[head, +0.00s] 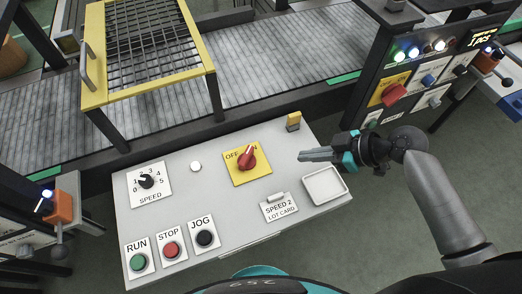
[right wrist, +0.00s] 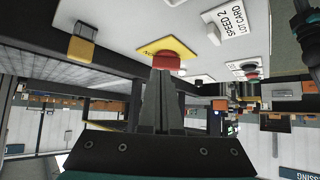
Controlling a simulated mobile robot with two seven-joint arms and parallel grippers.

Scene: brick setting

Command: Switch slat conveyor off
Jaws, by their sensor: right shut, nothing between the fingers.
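A light grey control panel (head: 215,215) stands in front of the slat conveyor (head: 280,70). On it a red rotary switch (head: 247,157) sits on a yellow OFF/ON plate (head: 238,175); its handle is tilted up and to the right, partly covering the lettering. My right gripper (head: 301,156) is shut and empty, to the right of the switch and pointing left at it. In the right wrist view the fingertips (right wrist: 163,76) line up with the red switch (right wrist: 166,61); I cannot tell how wide the gap is. My left gripper is not in view.
The panel also holds a speed dial (head: 147,181), a white round lamp or button (head: 196,166), RUN (head: 138,262), STOP (head: 171,250) and JOG (head: 205,239) buttons, a lot card (head: 279,208), a white tray (head: 324,186) and a yellow-topped block (head: 293,121). A yellow mesh guard (head: 150,88) spans the conveyor.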

